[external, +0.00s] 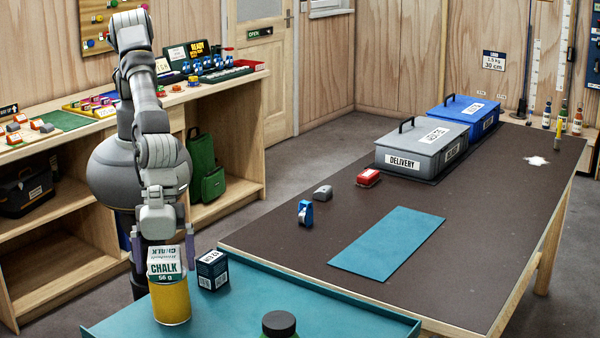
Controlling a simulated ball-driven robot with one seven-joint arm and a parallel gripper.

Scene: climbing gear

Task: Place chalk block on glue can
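The chalk block (165,266) is a white and green box marked CHALK 56 g. It stands upright directly over the top of the glue can (171,303), a yellow cylinder on the teal table top. It appears to touch the can's top, but a small gap cannot be ruled out. My gripper (163,262) points down over the block, with one purple finger on its left and one on its right. The fingers are spread about the block's width; whether they press on it cannot be told. The can's upper rim is hidden behind the block.
A dark blue box (212,270) stands close to the right of the can. A dark-lidded jar (279,324) is at the front edge. The brown table (300,250) behind holds a teal mat (388,242), a blue tape item (305,212) and a grey DELIVERY case (425,150).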

